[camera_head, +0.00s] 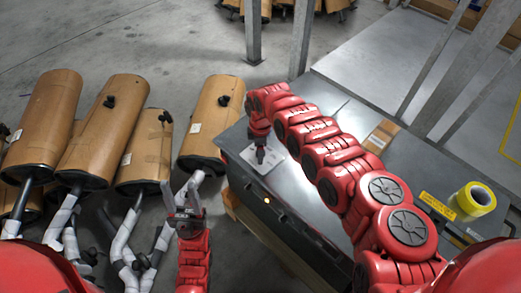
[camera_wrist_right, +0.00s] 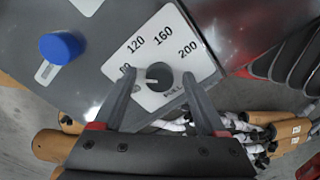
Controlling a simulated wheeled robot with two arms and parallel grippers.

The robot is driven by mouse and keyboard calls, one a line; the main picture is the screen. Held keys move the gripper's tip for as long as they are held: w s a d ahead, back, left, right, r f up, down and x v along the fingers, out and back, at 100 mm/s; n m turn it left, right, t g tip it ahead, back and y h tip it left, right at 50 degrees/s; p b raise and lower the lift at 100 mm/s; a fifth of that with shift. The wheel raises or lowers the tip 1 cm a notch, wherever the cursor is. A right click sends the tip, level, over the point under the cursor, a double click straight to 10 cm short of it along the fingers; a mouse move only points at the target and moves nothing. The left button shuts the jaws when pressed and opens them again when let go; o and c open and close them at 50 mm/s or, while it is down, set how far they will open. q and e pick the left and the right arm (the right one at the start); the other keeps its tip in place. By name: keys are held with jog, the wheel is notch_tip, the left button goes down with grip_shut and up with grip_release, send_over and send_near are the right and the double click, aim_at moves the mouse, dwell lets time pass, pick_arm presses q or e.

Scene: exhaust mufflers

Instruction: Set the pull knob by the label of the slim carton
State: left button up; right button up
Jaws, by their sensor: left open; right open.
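A small white mark shows on the knob's left side. My right gripper (camera_wrist_right: 158,74) is open, one finger on each side of the knob; contact cannot be told. In the head view my right gripper (camera_head: 259,154) points down at the plate. The slim brown carton (camera_head: 382,135) lies on the dark bench behind my right arm; its print is too small to read. My left gripper (camera_head: 187,205) is open and empty.
A blue cap (camera_wrist_right: 61,47) stands beside the dial plate. A yellow tape roll (camera_head: 473,200) lies on the right of the bench (camera_head: 304,105). A metal post (camera_head: 253,30) rises behind.

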grip_shut()
dwell(0.3)
jog(key=shift+m, duration=0.4)
jog(key=m, duration=0.3)
jog(key=shift+r+m+p, duration=0.1)
jog(key=shift+m+p, duration=0.2)
jog(key=m+p, duration=0.1)
jog(key=m, duration=0.4)
jog(key=m+p, duration=0.1)
jog(key=m, duration=0.3)
jog(key=shift+m, duration=2.2)
